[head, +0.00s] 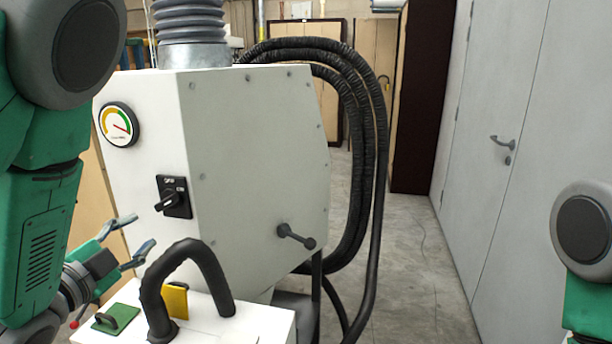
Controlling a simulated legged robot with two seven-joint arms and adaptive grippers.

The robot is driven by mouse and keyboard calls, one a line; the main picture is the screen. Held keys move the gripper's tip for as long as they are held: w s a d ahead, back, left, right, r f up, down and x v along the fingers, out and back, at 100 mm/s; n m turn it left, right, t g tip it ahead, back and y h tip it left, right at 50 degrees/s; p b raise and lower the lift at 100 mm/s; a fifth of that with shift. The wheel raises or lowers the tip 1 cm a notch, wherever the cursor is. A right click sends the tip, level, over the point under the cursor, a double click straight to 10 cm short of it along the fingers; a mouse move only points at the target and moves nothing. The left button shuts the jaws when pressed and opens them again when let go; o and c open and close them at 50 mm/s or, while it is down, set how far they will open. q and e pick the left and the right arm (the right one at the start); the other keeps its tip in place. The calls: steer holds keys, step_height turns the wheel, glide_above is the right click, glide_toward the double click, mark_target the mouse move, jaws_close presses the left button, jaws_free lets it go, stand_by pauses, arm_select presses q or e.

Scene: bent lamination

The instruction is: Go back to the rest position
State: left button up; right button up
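My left gripper (146,231) is at the lower left, in front of the white machine (250,170). Its two fingers are spread apart, with nothing visible between them. It is above and behind the green plate (124,318) on the white box (215,327) and left of the box's thick black bent tube (205,258). From this single view I cannot tell whether it touches anything. Only a part of my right arm shows at the right edge; my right gripper is out of view.
The machine carries a gauge (119,125), a black rotary switch (173,197) and a lever (296,237). Black hoses (376,150) loop down its right side. A yellow block (176,300) stands on the box. Grey floor (425,270) is clear before the grey doors (500,180).

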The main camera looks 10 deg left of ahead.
arm_select(q)
steer(key=s+f+n+g, duration=0.1)
steer(key=f, duration=0.4)
steer(key=s+f+n+g+y, duration=0.1)
steer(key=f+n+g, duration=0.1)
steer(key=f, duration=0.3)
steer(key=s+f+n+g, duration=0.1)
steer(key=s+f+g, duration=0.1)
steer(key=f, duration=0.3)
steer(key=shift+s+f+n+y, duration=0.1)
steer(key=shift+f+n+y, duration=0.2)
steer(key=shift+y, duration=0.1)
steer(key=s+d+f+n+g, duration=0.35)
steer(key=s+f+g, duration=0.25)
steer(key=s+f, duration=0.5)
steer(key=s+d+f+n+g, duration=0.3)
steer(key=s+f+n+g, duration=0.25)
steer(key=s+f, duration=0.6)
steer(key=shift+m+g+h, duration=0.25)
steer(key=shift+m+h, duration=0.05)
steer(key=shift+m, duration=0.5)
steer(key=f+b, duration=0.1)
steer(key=b, duration=0.1)
steer(key=d+f+b, duration=0.1)
steer(key=b, duration=0.1)
steer(key=s+f+b, duration=0.1)
steer(key=b, duration=0.1)
steer(key=shift+s+d+f, duration=0.1)
steer(key=shift+d+f, duration=0.1)
steer(key=shift+f, duration=0.2)
